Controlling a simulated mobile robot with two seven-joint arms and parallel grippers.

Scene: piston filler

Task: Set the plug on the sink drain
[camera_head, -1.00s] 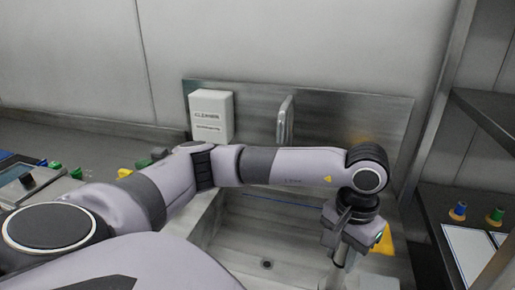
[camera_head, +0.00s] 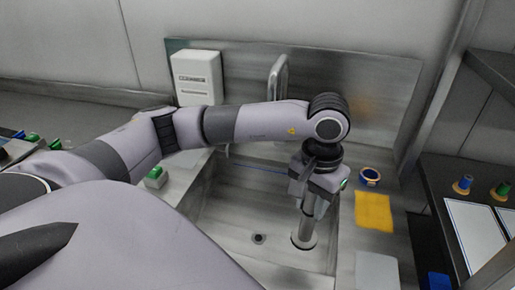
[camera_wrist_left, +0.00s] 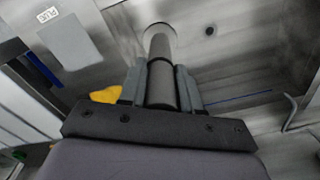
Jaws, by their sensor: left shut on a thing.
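My left gripper (camera_head: 312,196) is shut around the upper part of the plug (camera_head: 307,229), a grey metal tube with a wider round lower end. The plug hangs nearly upright over the right part of the sink basin (camera_head: 225,212). The dark round sink drain (camera_head: 258,239) lies in the basin floor, to the left of the plug's lower end and apart from it. In the left wrist view the plug (camera_wrist_left: 160,52) sits between both fingers, and the drain (camera_wrist_left: 209,31) shows uncovered to its right. My right gripper is not in view.
The faucet (camera_head: 277,80) rises at the back. A white dispenser (camera_head: 197,78) stands back left.

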